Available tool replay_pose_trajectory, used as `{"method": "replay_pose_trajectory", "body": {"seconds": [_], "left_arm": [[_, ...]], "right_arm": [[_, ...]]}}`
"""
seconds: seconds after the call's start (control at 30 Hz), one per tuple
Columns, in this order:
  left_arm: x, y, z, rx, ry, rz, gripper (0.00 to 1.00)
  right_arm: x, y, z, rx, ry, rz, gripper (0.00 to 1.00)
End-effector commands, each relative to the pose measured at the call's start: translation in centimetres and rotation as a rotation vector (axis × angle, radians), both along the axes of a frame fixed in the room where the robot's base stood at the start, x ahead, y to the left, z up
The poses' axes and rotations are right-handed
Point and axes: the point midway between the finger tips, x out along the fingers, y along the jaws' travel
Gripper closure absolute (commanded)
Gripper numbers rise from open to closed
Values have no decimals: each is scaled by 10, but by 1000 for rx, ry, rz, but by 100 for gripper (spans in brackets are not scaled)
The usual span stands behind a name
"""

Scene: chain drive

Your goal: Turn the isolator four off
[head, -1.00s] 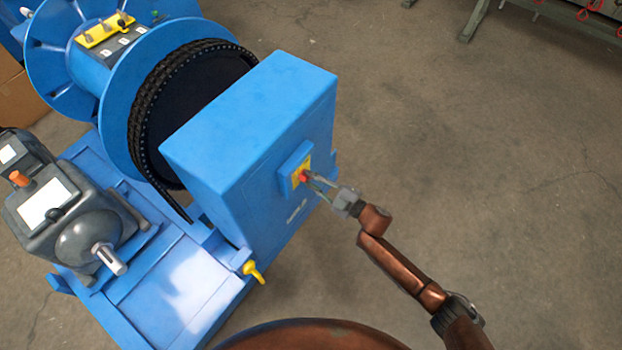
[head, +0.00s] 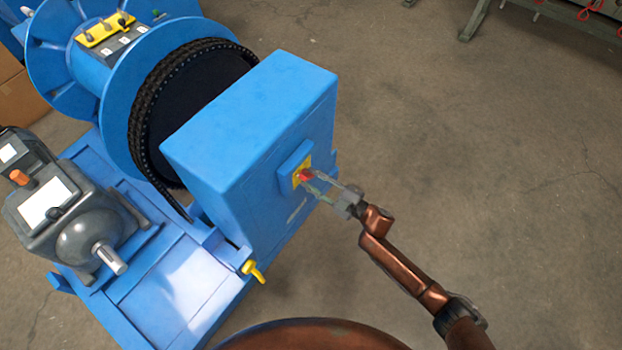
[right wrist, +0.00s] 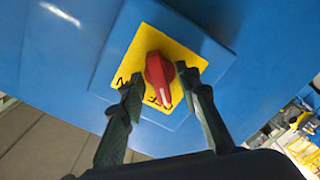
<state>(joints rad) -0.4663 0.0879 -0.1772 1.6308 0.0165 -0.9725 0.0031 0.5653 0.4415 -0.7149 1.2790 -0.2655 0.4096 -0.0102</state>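The isolator has a red knob (right wrist: 158,78) on a yellow plate (right wrist: 135,66), mounted on a raised blue block on the side of a blue housing (head: 245,125). It also shows in the head view, with the red knob (head: 307,175) at the gripper's tips. My right gripper (right wrist: 158,84) is open, one finger on each side of the knob; gaps show between the fingers and the knob. The knob's narrow end points toward the partly covered "OFF" lettering, and an "N" shows at the left. My left gripper is not in view.
A blue drum with a dark chain (head: 150,105) stands behind the housing. A grey motor (head: 70,220) sits on the blue base at left. A yellow handle (head: 254,270) sticks out near the base's corner. The floor (head: 480,150) at right is clear.

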Motion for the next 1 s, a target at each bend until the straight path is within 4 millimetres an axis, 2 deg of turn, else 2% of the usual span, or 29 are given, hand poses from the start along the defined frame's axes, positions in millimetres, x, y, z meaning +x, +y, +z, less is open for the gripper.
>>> {"method": "replay_pose_trajectory", "body": {"seconds": [0.5, 0.7, 1.0], "left_arm": [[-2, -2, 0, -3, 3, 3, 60], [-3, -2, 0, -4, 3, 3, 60], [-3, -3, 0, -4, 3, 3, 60]], "right_arm": [[-58, -78, -2, -2, 2, 0, 70], [-67, -90, -1, -1, 1, 0, 70], [-68, -91, -1, -1, 0, 1, 70]]}}
